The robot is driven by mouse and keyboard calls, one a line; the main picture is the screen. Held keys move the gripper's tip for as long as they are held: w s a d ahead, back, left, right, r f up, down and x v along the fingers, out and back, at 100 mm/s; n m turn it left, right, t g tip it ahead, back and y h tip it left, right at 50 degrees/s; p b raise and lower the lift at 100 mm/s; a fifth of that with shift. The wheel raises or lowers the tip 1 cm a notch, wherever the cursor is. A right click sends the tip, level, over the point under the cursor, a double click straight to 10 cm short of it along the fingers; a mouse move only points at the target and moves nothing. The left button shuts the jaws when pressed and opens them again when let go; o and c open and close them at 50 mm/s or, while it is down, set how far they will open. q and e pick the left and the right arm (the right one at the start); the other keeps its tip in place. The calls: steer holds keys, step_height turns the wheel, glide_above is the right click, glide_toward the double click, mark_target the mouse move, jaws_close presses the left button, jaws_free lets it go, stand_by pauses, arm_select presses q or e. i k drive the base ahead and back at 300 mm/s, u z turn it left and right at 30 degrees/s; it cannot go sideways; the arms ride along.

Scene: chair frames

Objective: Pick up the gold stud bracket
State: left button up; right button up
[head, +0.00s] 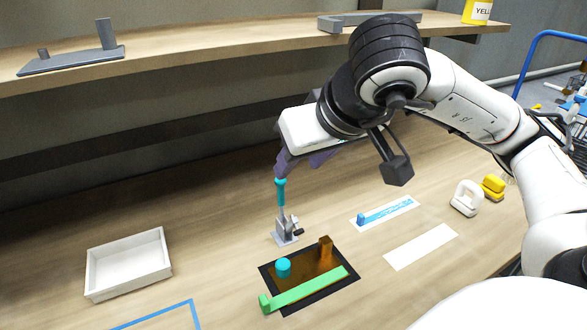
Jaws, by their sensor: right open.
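The gold stud bracket (309,275) lies on a black mat (318,296) at the front centre. Its upright gold post (326,246) stands at the right, and a teal cylinder (284,267) sits at its left end. A green bar (305,290) lies along its front side and hides part of it. My right gripper (283,172) is open, behind and above the bracket. It is at the top of the teal handle of a grey toggle clamp (286,230); I cannot tell whether they touch. My left gripper is not in view.
A white open tray (128,264) stands at the left, with a blue outline (160,314) in front. A blue bracket (386,212), a blank white sheet (420,246), and white (467,198) and yellow (493,187) clamps lie right. A shelf (200,62) spans the back.

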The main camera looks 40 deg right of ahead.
mark_target(306, 267)
steer(key=k, duration=1)
